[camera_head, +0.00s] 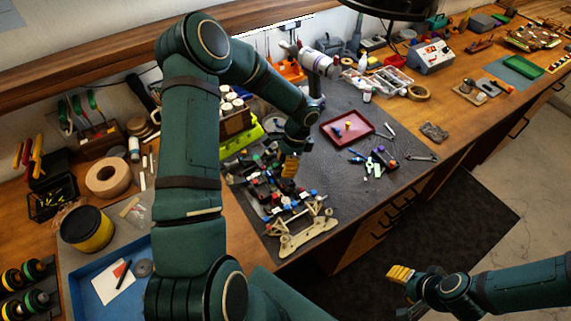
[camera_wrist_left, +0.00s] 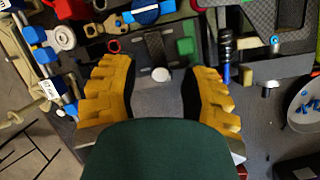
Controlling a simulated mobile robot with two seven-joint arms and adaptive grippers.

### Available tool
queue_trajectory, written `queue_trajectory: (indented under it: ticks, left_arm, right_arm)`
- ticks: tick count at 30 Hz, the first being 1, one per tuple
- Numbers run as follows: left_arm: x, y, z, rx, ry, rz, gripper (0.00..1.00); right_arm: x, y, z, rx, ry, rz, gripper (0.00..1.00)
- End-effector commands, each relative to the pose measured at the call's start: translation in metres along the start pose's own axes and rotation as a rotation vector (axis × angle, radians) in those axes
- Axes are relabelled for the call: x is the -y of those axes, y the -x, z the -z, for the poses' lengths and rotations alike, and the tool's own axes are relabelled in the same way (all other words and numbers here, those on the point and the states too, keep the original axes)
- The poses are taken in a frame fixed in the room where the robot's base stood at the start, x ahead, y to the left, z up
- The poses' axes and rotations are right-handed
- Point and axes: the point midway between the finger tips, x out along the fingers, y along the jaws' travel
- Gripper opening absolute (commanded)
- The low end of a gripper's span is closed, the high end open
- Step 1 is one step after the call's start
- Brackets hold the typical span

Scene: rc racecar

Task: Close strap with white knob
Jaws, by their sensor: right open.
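The white knob (camera_wrist_left: 161,75) shows in the left wrist view on the car chassis, at the lower end of a dark strap-like piece (camera_wrist_left: 154,46). I cannot tell for sure that this piece is the strap. My left gripper (camera_wrist_left: 160,67) is open, with its yellow fingers on either side of the knob and apart from it. In the head view my left gripper (camera_head: 290,166) points down over the racecar chassis (camera_head: 270,192); the knob cannot be made out there. My right gripper (camera_head: 400,274) is open and empty in front of the bench, away from the car.
A tan suspension part (camera_head: 303,231) stands at the car's near end. A red tray (camera_head: 347,128) and several small loose parts lie to its right on the grey mat (camera_head: 330,185). A blue tray (camera_head: 85,290) is at the lower left. The mat's right side has free room.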

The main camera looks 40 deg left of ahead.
Motion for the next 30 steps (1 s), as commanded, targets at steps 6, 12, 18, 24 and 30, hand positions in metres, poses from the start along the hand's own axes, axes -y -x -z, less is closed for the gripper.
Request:
queue_trajectory:
  ticks: [6,12,18,24,30]
  left_arm:
    - [0.001,0.003,0.000,0.000,0.001,0.002,0.46]
    - [0.001,0.029,0.000,-0.001,0.001,0.006,0.46]
    - [0.001,0.070,0.001,-0.002,0.001,0.005,0.46]
    - [0.001,0.104,0.000,-0.001,0.001,0.004,0.46]
    - [0.000,0.119,0.000,0.000,-0.001,0.001,0.46]
  right_arm:
    - [0.000,0.000,0.000,0.000,0.000,0.000,0.47]
    - [0.000,0.000,0.000,0.000,0.000,0.000,0.47]
    - [0.000,0.000,0.000,0.000,0.000,0.000,0.47]
    - [0.000,0.000,0.000,0.000,0.000,0.000,0.47]
    - [0.000,0.000,0.000,0.000,0.000,0.000,0.47]
